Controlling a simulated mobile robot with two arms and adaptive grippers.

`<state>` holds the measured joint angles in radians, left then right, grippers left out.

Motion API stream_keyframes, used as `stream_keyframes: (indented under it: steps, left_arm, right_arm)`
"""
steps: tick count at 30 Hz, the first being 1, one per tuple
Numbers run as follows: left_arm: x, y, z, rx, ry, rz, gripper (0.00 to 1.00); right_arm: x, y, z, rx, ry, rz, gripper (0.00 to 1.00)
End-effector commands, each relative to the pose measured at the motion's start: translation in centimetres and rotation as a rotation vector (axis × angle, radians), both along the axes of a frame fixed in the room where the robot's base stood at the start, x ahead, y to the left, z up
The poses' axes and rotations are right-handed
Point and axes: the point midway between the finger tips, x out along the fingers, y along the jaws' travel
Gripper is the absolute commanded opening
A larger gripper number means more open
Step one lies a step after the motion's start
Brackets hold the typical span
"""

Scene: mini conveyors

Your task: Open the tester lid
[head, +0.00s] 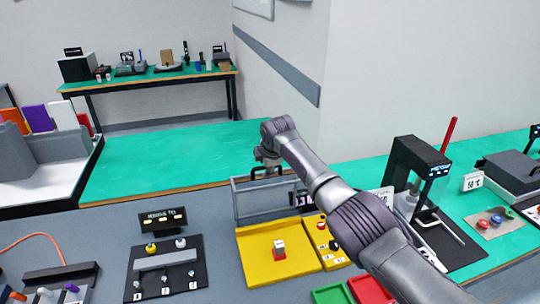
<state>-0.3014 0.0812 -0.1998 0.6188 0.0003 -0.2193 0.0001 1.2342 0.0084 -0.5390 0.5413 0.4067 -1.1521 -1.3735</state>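A yellow station (252,262) stands on the grey table, bearing a small red and white piece (279,249). A grey-framed, see-through panel (238,205) stands upright at its back edge, looking like a raised lid. My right arm crosses from the lower right. My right gripper (266,171) is at the top edge of this panel, pointing down. Its fingertips are small and partly hidden, so I cannot tell whether they hold the edge or are apart from it. My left gripper is out of view.
A black panel (195,245) with knobs lies left of the yellow station. Green (330,294) and red (370,290) trays lie in front, near my arm. A black press-like machine (418,155) stands at right. The green bench (165,155) behind is mostly clear.

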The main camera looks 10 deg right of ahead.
Motion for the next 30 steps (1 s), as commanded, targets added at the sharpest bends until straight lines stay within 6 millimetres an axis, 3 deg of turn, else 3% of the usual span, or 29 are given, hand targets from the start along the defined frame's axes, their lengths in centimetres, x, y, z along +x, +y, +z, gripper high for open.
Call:
stream_keyframes:
  steps: [18,30]
  left_arm:
    - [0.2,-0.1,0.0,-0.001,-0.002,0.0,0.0]
    - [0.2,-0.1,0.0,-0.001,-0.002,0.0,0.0]
  right_arm:
    - [-5.1,-0.4,8.2,-0.002,-0.005,0.002,0.39]
    - [-5.8,-0.4,9.3,0.0,-0.003,0.001,0.39]
